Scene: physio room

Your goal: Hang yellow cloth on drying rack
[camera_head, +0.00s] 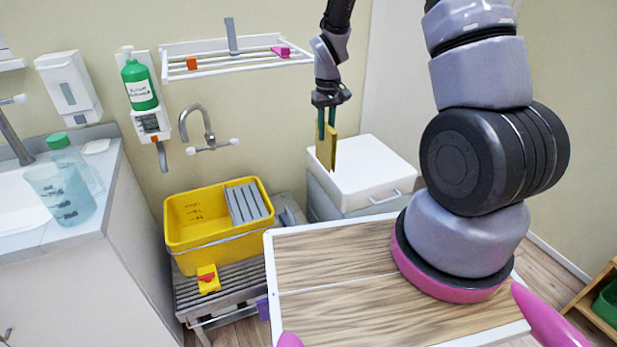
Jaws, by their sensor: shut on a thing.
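My gripper (326,124) points down in the middle of the view, above the front left of a white box. Its teal fingers are shut on the yellow cloth (332,152), a small mustard piece hanging straight down below them. The drying rack (240,68) is a white wall-mounted frame with bars, up and to the left of my gripper. An orange clip (191,63) and a pink clip (280,51) sit on its bars. The cloth is apart from the rack in the picture.
A white lidded box (370,172) stands behind my wooden-topped base. A yellow tub (190,235) with a grey grid rests on a slatted bench (245,280). A tap (208,130) and a green bottle (138,85) are on the wall. A sink counter (110,185) is left.

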